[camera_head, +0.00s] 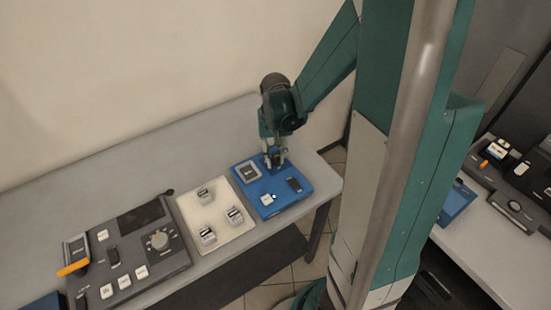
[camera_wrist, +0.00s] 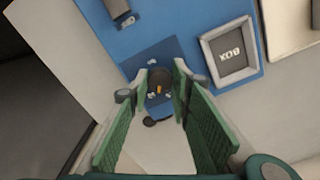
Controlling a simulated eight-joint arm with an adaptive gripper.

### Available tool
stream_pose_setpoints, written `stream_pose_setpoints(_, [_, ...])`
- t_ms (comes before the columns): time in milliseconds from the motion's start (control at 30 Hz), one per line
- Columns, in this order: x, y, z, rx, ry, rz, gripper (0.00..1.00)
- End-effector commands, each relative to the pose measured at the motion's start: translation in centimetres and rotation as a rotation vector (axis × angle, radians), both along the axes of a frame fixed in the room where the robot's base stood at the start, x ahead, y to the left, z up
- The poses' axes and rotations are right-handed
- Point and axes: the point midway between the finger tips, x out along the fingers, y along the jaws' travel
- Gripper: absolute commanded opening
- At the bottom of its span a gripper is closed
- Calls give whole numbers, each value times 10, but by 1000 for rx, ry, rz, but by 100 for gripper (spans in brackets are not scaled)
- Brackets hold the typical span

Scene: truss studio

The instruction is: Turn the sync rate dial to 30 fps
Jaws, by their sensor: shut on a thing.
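A dark round dial (camera_wrist: 160,80) with an orange pointer mark sits on a dark blue square of the blue panel (camera_wrist: 185,28). The small white marks around the dial are too small to read. My gripper (camera_wrist: 160,78) has its green-padded fingers on either side of the dial, shut on it. In the head view, my gripper (camera_head: 273,163) reaches down to the back of the blue panel (camera_head: 285,205) and hides the dial there. I cannot read a setting.
The blue panel also carries a framed display (camera_wrist: 231,52), a dark switch (camera_head: 294,184) and a white button (camera_head: 267,199). A cream tray (camera_head: 217,232) with several small blocks lies to the left, then a grey console (camera_head: 180,262) with its own knob (camera_head: 158,240).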

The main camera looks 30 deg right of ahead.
Motion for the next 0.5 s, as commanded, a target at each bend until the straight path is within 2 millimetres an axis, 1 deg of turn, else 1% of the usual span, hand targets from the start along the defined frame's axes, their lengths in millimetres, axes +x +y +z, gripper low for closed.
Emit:
stream_pose_setpoints(200, [0,0,-1,0,0,-146,9])
stream_pose_setpoints(500, [0,0,0,0,0,-242,9])
